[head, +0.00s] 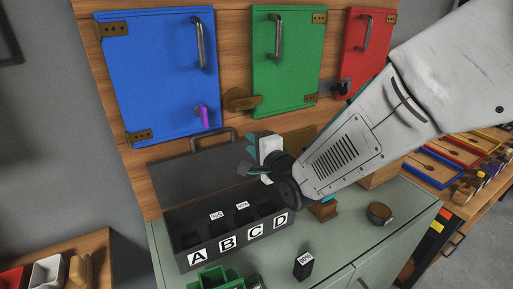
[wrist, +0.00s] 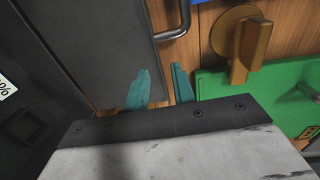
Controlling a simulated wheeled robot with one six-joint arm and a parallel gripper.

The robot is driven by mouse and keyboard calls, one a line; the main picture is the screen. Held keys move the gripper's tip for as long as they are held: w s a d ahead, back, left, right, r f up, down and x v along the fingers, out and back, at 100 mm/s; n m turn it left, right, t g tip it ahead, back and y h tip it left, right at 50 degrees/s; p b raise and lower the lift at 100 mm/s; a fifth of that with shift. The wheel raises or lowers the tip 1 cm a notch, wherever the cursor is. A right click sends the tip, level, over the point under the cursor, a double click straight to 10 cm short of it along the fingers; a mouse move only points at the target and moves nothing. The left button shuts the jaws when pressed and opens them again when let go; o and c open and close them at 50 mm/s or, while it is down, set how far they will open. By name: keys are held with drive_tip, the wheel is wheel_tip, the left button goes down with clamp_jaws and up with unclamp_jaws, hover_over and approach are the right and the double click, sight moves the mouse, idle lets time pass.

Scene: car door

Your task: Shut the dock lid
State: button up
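The dock is a dark grey box (head: 228,241) with slots marked A, B, C and D on the counter. Its lid (head: 185,173) stands open, raised at the back, with a bar handle (head: 212,139) on its upper edge. Two dark blocks with white labels (head: 242,206) sit in the middle slots. My gripper (head: 249,160) is at the right end of the lid. In the wrist view, the teal fingertips (wrist: 161,85) are apart with nothing between them. The lid (wrist: 95,40) is left of them, and its handle (wrist: 184,22) is just beyond them.
Blue (head: 160,75), green (head: 287,62) and red (head: 364,50) doors hang on the wooden wall behind. A brown latch (wrist: 240,45) is close to my gripper. A labelled black block (head: 303,266), a green tray (head: 215,278) and a round brown piece (head: 379,213) are on the counter (head: 345,245).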

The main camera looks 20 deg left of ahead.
drive_tip(key=shift+x, duration=1.3)
idle(1.2)
drive_tip(key=shift+r, duration=0.15)
clamp_jaws()
drive_tip(key=shift+r, duration=0.1)
